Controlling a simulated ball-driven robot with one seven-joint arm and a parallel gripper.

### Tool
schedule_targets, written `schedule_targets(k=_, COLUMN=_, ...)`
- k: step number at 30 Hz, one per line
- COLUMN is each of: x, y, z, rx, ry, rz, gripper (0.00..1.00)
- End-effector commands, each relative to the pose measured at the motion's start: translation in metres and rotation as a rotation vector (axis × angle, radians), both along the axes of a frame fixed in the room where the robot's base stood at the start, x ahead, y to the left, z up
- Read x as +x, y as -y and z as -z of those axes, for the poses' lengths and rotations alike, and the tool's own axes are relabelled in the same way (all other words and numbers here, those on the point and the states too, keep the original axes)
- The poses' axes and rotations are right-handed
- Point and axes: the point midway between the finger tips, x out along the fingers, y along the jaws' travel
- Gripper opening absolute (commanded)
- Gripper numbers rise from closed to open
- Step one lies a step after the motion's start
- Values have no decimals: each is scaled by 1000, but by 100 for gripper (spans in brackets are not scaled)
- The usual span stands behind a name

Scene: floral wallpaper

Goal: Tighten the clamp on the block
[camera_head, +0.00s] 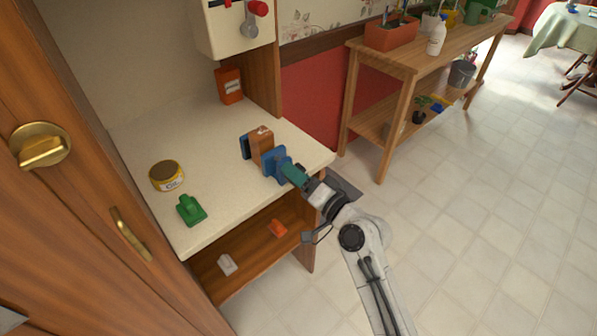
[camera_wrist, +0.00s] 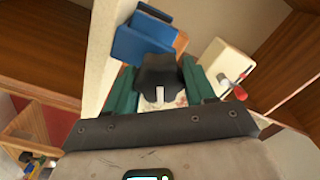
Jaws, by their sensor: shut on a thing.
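The blue clamp (camera_head: 276,164) sits near the right edge of the counter, with the brown wooden block (camera_head: 262,140) between its two blue jaws. The clamp also shows at the top of the wrist view (camera_wrist: 143,42), with a sliver of the block beside it. My gripper (camera_head: 292,173) reaches the clamp's near side from the right. In the wrist view its green fingers (camera_wrist: 158,78) stand on either side of a dark knob (camera_wrist: 157,68) and are shut on it. In the head view my gripper hides the knob. I cannot tell whether the jaws press on the block.
On the pale counter (camera_head: 215,165) stand a yellow tin (camera_head: 167,177), a green tool (camera_head: 190,210) and an orange container (camera_head: 229,86). A white box with a red-knobbed lever (camera_head: 251,22) hangs above. The shelf below holds small items. A wooden bench (camera_head: 400,58) stands right; the floor between is clear.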

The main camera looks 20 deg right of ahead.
Motion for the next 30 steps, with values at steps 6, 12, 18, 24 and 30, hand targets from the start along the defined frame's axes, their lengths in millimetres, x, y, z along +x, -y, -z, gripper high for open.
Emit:
schedule_targets(k=6, x=0, y=2, z=-2, rx=197, ry=-64, rz=4, gripper=24)
schedule_targets(k=12, x=0, y=3, z=-2, rx=377, ry=-122, rz=6, gripper=24)
schedule_targets(k=18, x=0, y=3, z=-2, rx=557, ry=-181, rz=6, gripper=24)
schedule_targets(k=24, x=0, y=3, z=-2, rx=738, ry=-239, rz=7, gripper=24)
schedule_targets(k=30, x=0, y=4, z=-1, rx=919, ry=-297, rz=8, gripper=24)
